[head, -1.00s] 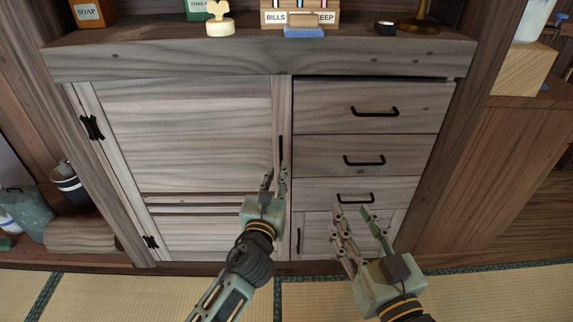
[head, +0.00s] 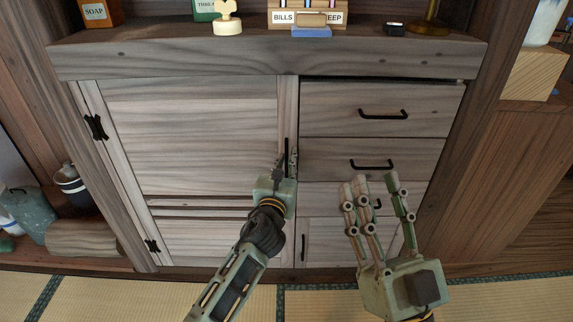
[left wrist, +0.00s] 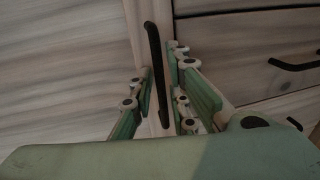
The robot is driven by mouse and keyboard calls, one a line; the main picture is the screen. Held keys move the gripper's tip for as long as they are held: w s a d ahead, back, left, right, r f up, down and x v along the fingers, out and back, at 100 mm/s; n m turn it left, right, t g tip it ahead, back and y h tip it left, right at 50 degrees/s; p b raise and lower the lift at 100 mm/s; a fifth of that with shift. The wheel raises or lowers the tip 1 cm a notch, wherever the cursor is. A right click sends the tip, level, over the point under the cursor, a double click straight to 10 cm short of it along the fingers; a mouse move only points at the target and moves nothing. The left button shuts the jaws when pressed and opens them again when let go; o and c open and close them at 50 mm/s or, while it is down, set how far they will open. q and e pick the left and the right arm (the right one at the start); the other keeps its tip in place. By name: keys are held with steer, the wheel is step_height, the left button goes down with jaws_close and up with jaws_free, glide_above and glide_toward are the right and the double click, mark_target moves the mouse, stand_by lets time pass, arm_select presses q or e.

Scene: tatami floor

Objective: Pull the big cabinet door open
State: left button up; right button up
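The big cabinet door (head: 190,140) is a pale wooden panel on the left, with black hinges on its left edge. It looks shut. Its black vertical handle (head: 286,150) is near its right edge and also shows in the left wrist view (left wrist: 153,60). My left gripper (head: 288,160) is at the handle's lower part. In the left wrist view its open fingers (left wrist: 160,88) stand on either side of the handle; I cannot tell whether they touch it. My right gripper (head: 375,190) is open and empty in front of the lower drawers.
Drawers (head: 380,105) with black handles are stacked right of the door, above a small door (head: 318,243). The cabinet top (head: 270,58) holds a soap box (head: 97,12), a stamp, a letter rack and other items. Tatami floor (head: 120,295) lies in front.

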arm_select(q)
steer(key=shift+c, duration=0.3)
jaws_close()
